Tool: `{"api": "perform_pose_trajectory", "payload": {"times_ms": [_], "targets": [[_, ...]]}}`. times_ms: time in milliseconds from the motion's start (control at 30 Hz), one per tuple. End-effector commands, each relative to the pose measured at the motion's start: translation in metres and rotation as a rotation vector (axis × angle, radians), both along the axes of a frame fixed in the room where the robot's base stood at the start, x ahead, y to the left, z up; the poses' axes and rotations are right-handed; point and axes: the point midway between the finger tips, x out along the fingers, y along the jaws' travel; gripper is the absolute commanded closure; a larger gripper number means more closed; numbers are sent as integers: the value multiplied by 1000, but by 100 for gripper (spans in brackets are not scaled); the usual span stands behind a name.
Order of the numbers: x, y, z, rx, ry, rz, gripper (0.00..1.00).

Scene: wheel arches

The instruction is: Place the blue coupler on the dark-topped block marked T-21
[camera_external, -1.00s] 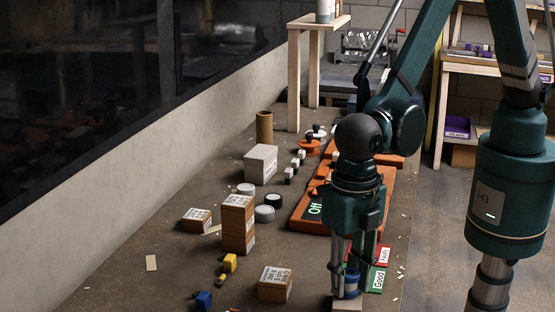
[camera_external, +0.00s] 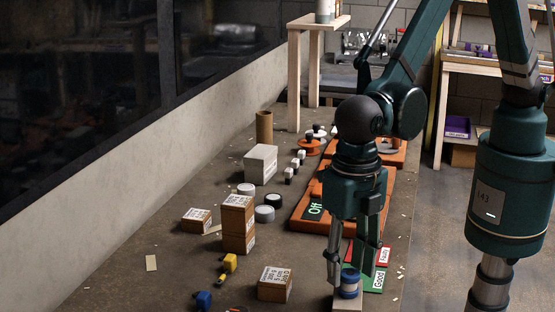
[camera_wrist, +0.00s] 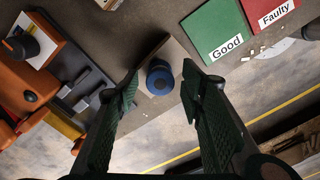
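The blue coupler (camera_external: 348,284) stands upright on a pale, tan-sided block (camera_external: 346,304) at the front right of the bench. From above, in the wrist view, the coupler (camera_wrist: 160,80) sits on the tan block top (camera_wrist: 170,52), between and beyond my fingertips. My gripper (camera_external: 352,268) is open and empty just above and around the coupler's top; its spread fingers also show in the wrist view (camera_wrist: 161,86). I cannot read a T-21 mark on any block, and no dark top shows clearly on the block under the coupler.
A green Good card (camera_external: 376,280) and a red Faulty card (camera_external: 383,256) lie close behind the coupler. Cardboard boxes (camera_external: 275,284) stand to the left, with a yellow piece (camera_external: 230,262) and a blue piece (camera_external: 203,300). Orange fixtures (camera_external: 310,212) lie behind.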

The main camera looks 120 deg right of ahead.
Motion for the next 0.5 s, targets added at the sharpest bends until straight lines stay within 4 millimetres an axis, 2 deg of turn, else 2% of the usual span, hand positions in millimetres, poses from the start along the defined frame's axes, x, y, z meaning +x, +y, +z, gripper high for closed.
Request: {"api": "perform_pose_trajectory", "payload": {"times_ms": [300,500], "targets": [[0,0,51,0,0,0,61],[0,0,75,0,0,0,61]]}}
